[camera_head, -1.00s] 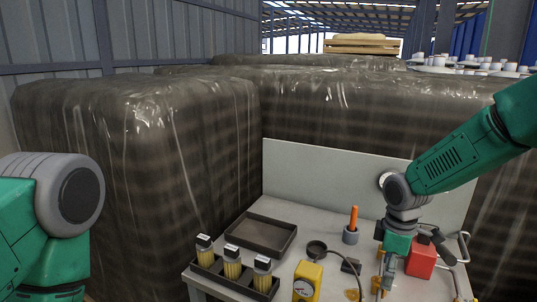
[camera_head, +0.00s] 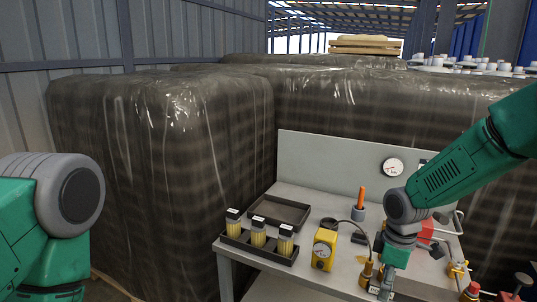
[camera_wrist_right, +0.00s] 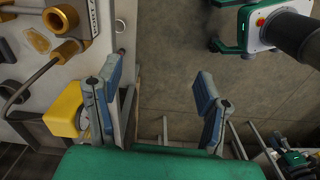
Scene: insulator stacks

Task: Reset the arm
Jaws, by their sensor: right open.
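My right arm reaches in from the right in the head view, and its gripper (camera_head: 382,290) points down at the front edge of the workbench (camera_head: 335,278). The arm hides part of the bench and of the red box (camera_head: 427,229). In the right wrist view the gripper (camera_wrist_right: 158,92) has its two blue-grey fingers spread wide apart. Nothing is held between them; floor shows in the gap, and the bench edge is beside the left finger. Only a green and grey link of my left arm shows at the left of the head view; its gripper is out of frame.
On the bench stand a black tray (camera_head: 252,211), a rack (camera_head: 236,241) with three yellow-filled containers, a yellow gauge unit (camera_head: 325,240) and an orange-handled tool (camera_head: 361,196) in a cup. A dial (camera_head: 392,167) is on the back panel. Wrapped stacks (camera_head: 170,150) stand behind.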

